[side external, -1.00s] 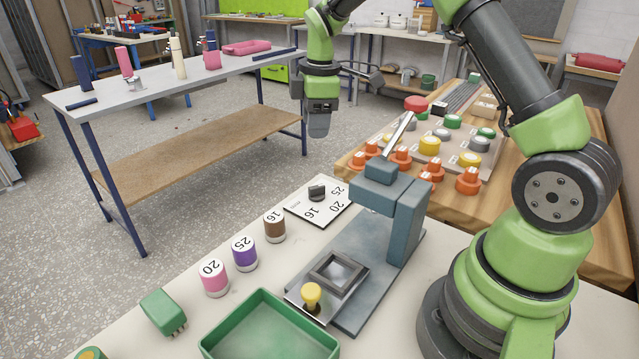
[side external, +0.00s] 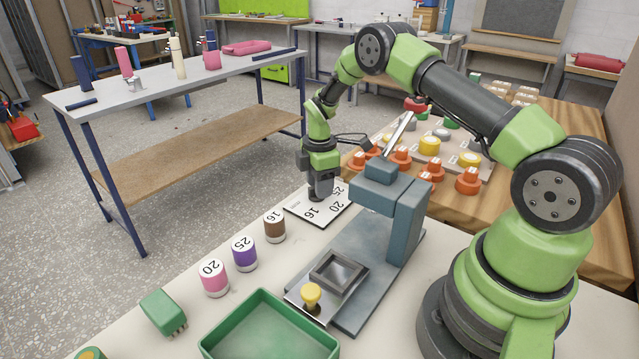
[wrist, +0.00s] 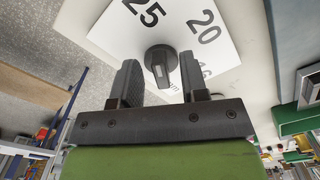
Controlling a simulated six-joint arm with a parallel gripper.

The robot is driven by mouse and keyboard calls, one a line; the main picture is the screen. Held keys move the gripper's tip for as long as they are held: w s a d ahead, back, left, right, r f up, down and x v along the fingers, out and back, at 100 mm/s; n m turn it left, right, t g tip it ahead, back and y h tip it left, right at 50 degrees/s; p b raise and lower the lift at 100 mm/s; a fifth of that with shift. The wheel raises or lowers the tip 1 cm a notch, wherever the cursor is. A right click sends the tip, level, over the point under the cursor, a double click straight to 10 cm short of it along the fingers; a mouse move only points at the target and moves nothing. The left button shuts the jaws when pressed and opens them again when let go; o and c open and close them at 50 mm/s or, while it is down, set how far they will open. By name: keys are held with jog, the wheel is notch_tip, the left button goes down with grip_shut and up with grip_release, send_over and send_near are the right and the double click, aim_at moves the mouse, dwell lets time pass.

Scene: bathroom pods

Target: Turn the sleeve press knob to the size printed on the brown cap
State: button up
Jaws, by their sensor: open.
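The brown cap (side external: 274,227) stands upright on the bench with 16 printed on its white top. The dial plate (side external: 299,210) beside the sleeve press is white and carries 25, 20 and 16. My gripper (side external: 320,194) is over the plate and hides the knob in the side view. In the wrist view the dark knob (wrist: 161,60) shows beyond and between my open fingers (wrist: 158,80), with one finger to each side. I cannot tell whether they touch it, or which size it points to. The 16 is partly behind the right finger. The press (side external: 395,215) stands to the right.
A purple cap (side external: 244,253) marked 25 and a pink cap (side external: 214,278) marked 20 stand in line with the brown one. A green tray (side external: 262,300) and a green block (side external: 163,312) are nearer. The press lever (side external: 398,132) rises close to my arm.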

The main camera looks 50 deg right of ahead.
jog(key=shift+f, duration=0.1)
grip_shut()
jog(key=shift+m, duration=0.4)
jog(key=m, duration=0.3)
jog(key=shift+a+m, duration=0.1)
jog(key=shift+m, duration=0.2)
jog(key=m, duration=0.4)
jog(key=shift+s+a, duration=0.1)
jog(key=shift+m, duration=0.3)
grip_release()
